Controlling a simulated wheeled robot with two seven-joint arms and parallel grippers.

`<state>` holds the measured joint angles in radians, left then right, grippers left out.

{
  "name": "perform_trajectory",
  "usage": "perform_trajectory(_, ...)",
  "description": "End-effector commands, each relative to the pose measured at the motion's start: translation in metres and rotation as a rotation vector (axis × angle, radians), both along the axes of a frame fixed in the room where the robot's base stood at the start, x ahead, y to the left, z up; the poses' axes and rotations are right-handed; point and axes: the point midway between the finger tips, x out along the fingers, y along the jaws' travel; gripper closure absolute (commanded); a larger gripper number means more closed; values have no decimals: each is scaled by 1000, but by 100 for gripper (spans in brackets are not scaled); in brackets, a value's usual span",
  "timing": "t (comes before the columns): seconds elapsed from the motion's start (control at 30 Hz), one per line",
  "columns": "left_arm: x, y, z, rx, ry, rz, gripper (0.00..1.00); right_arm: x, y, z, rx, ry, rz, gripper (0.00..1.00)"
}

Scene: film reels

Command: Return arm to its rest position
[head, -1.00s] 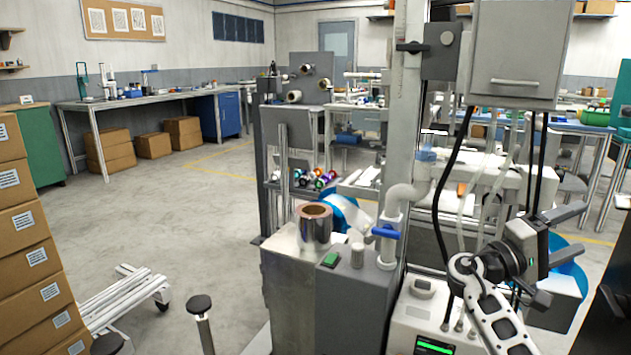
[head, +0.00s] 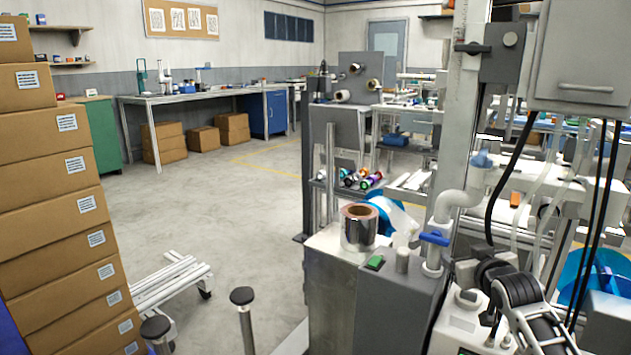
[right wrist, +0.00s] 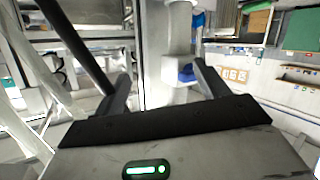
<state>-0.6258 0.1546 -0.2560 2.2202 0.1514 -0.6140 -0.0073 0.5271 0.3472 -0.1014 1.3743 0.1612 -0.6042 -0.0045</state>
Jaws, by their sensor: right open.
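My right arm shows at the lower right of the head view, with a black ribbed link bent downward beside the grey machine cabinet (head: 385,305). My right gripper (right wrist: 163,88) shows in the right wrist view with its two dark fingers spread wide and nothing between them. A white pipe and blue valve handle appear beyond the fingers there. In the head view the fingertips are hard to make out against the machine. A shiny roll with a brown core (head: 358,230) stands upright on the cabinet top, apart from my arm. My left gripper is out of view.
The blue valve handle (head: 434,238) and white pipe (head: 458,205) stand close to my right arm. Black cables hang beside it. Stacked cardboard boxes (head: 60,190) fill the left side. A low white slatted cart (head: 172,283) stands on the floor. Open floor lies in the middle.

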Motion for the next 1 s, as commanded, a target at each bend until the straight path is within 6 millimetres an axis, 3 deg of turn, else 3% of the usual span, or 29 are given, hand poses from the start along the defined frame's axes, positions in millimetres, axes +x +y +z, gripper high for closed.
perform_trajectory(0.03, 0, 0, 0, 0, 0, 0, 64, -14, 15, -27, -3, 40, 23, 27)
perform_trajectory(0.27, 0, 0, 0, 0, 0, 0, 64, -76, 71, -93, 21, 118, 121, 27)
perform_trajectory(0.37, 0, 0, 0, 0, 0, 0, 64, -117, 101, -123, 49, 163, 170, 27)
perform_trajectory(0.5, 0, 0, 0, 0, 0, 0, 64, -192, 148, -156, 115, 231, 243, 27)
perform_trajectory(0.7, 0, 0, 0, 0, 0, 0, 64, -279, 192, -170, 214, 303, 301, 27)
perform_trajectory(0.97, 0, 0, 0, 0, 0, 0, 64, -360, 224, -159, 330, 369, 324, 27)
perform_trajectory(1.0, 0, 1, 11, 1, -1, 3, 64, -362, 224, -146, 332, 367, 321, 27)
